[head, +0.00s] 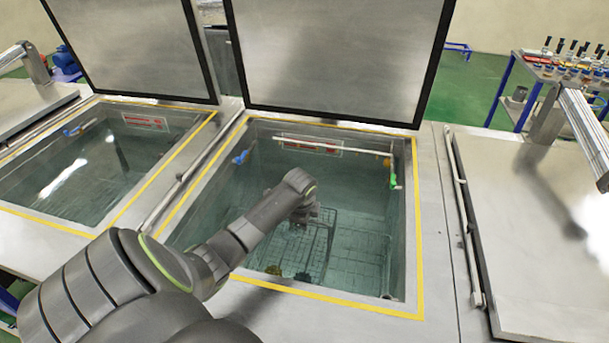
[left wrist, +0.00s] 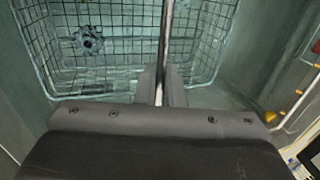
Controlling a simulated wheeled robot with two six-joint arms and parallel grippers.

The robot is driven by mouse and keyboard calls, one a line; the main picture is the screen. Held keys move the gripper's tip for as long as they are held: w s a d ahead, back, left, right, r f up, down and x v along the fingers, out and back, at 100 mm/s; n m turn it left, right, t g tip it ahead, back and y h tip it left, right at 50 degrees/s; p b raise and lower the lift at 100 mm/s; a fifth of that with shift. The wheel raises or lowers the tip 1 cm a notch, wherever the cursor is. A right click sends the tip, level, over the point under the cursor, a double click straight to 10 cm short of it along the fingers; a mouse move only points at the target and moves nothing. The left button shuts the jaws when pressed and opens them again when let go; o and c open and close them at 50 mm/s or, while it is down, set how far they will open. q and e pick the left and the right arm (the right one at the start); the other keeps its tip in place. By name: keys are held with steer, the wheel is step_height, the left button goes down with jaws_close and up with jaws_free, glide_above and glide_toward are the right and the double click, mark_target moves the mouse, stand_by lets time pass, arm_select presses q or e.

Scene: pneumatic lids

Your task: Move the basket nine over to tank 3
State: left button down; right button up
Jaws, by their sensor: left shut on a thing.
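A wire-mesh basket (head: 318,248) is inside the open middle tank (head: 418,250), within its yellow-edged rim. My left arm reaches down into this tank, and my left gripper (head: 304,216) is over the basket. In the left wrist view my left gripper (left wrist: 160,88) is shut on a thin metal bar (left wrist: 167,35), which looks like the basket's handle. The basket's mesh (left wrist: 125,52) spreads beyond the fingers, with a dark gear-like part (left wrist: 88,41) in it. I cannot read any number on the basket or tanks. My right gripper is out of view.
The middle tank's raised lid (head: 335,55) stands behind it. Another open tank (head: 60,225) with a raised lid (head: 135,45) is to the left. A closed lid (head: 535,230) lies at the right. A blue-framed rack (head: 515,85) with small parts stands at the back right.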

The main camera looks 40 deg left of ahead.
arm_select(q)
steer(key=shift+s+d+f, duration=0.2)
steer(key=shift+s+f, duration=0.1)
steer(key=shift+f, duration=0.25)
stand_by(0.4)
steer(key=c, duration=1.9)
jaws_free()
steer(key=o, duration=0.4)
steer(key=shift+w+f, duration=0.1)
steer(key=shift+w, duration=0.15)
steer(key=shift+o, duration=0.2)
steer(key=w+a+r+p+v, duration=0.1)
steer(key=p+v, duration=0.5)
steer(key=v, duration=2.3)
steer(key=shift+w+a+p, duration=0.3)
steer(key=shift+w+a, duration=0.25)
steer(key=shift+w, duration=0.65)
